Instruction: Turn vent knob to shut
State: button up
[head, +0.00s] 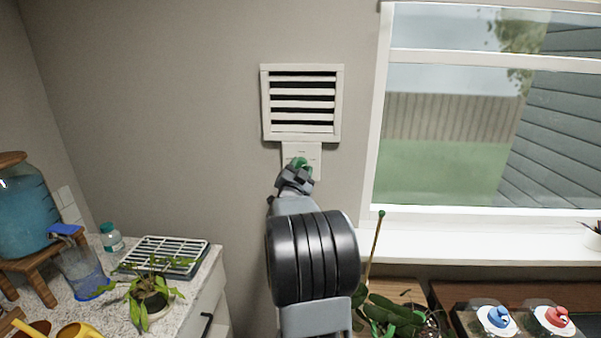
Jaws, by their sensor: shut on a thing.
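The white wall vent (302,103) is in the upper middle of the head view. Its slats stand apart with dark gaps between them. A small pale plate (313,153) sits just below the vent. The green vent knob (301,163) shows in part on that plate, above the end of my arm. My gripper (298,170) is at the knob and shut on it. The gripper and wrist hide the lower part of the knob, so its exact angle cannot be read.
A window with a white sill (470,243) is to the right. On the left counter stand a blue water dispenser (25,215), a clear jug (82,272), a rack tray (163,256) and a potted plant (150,298). Red (556,317) and blue (496,318) valves are at lower right.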

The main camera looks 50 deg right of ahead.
jog(key=n+t+y+b, duration=0.2)
jog(key=n+b, duration=0.1)
jog(key=n, duration=0.4)
jog(key=n+t+y+b, duration=0.2)
jog(key=n+y+b, duration=0.1)
jog(key=n, duration=0.4)
jog(key=n+t+y+b, duration=0.2)
jog(key=n+b, duration=0.3)
jog(key=n, duration=0.3)
jog(key=shift+s+r+t, duration=0.1)
jog(key=shift+r+t, duration=0.2)
jog(key=shift+r, duration=0.05)
jog(key=n+y+p, duration=0.1)
jog(key=n, duration=0.1)
jog(key=n+y+p, duration=0.1)
jog(key=n+p, duration=0.1)
jog(key=n, duration=0.1)
jog(key=shift+r+g, duration=0.15)
jog(key=shift+g, duration=0.25)
jog(key=n+g+p, duration=0.1)
jog(key=n+p, duration=0.2)
jog(key=shift+n+y+p, duration=0.35)
jog(key=shift+n+y, duration=0.05)
jog(key=shift+f+n+g+p, duration=0.2)
jog(key=shift+n+g+p, duration=0.2)
jog(key=shift+n+p, duration=0.5)
jog(key=shift+f+n, duration=0.1)
jog(key=shift+n, duration=0.2)
jog(key=o, duration=0.9)
